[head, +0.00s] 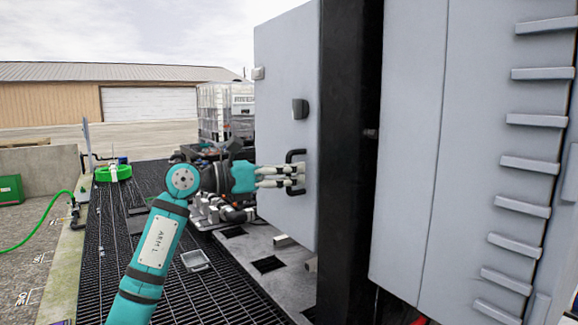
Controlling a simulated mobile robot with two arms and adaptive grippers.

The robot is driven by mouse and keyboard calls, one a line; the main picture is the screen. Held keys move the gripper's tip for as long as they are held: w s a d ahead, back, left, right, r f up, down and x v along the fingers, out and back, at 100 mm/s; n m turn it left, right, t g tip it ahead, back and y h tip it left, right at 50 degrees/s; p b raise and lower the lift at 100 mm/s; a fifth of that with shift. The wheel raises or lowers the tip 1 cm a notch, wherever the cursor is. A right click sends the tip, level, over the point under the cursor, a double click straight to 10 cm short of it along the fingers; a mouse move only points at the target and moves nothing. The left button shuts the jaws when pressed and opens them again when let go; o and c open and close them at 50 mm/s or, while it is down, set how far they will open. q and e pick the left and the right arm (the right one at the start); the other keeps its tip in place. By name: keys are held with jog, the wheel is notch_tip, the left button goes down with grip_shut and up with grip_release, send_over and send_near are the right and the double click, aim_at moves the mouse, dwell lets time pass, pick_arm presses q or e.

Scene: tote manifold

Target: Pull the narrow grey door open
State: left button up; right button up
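The narrow grey door (285,90) is a tall flat panel left of centre in the head view. A black pull handle (297,153) sits near its right edge, with a small dark fitting (300,109) above it. My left gripper (299,176) reaches in from the left, level with the handle. Its pale fingers cross the handle's middle and hide it. The fingers lie close together, but I cannot tell whether they are shut on the handle. A dark vertical band (350,200) stands right of the door; I cannot tell how far the door is open. My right gripper is not in view.
A wide grey cabinet panel (412,150) with ribs (540,72) fills the right side. Dark grating (240,285) covers the floor, with a small tray (196,260) on it. A white caged tank (222,108) stands behind my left arm. A green hose (42,230) lies at left.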

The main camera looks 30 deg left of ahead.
pick_arm(q)
grip_shut()
dwell(0.6)
